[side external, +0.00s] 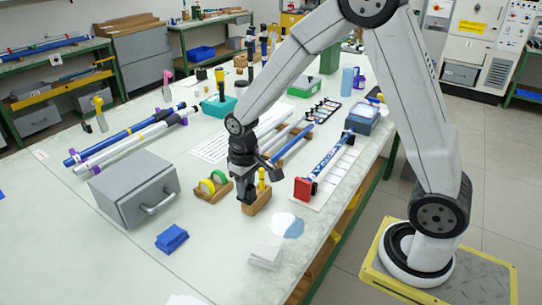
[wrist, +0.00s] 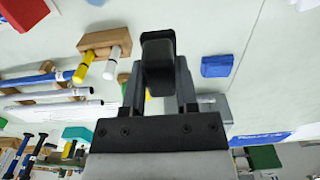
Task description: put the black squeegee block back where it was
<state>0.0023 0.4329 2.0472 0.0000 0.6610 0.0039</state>
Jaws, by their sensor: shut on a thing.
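My gripper (side external: 243,180) is shut on the black squeegee block (wrist: 158,52), which stands out between its two fingers in the wrist view. In the side external view the gripper points down over the bench, and the block is hard to tell from the dark fingers there. A wooden holder (side external: 258,204) with a yellow marker (side external: 262,178) stands close beside the gripper. In the wrist view this holder (wrist: 105,44) carries a yellow and a white marker, apart from the block. I cannot tell the block's height above the bench.
A wooden tape stand (side external: 212,186) with yellow and green rolls is just left of the gripper. A grey drawer box (side external: 135,188) is farther left. A red-ended rod (side external: 305,188) lies right. Bench between cloths is clear.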

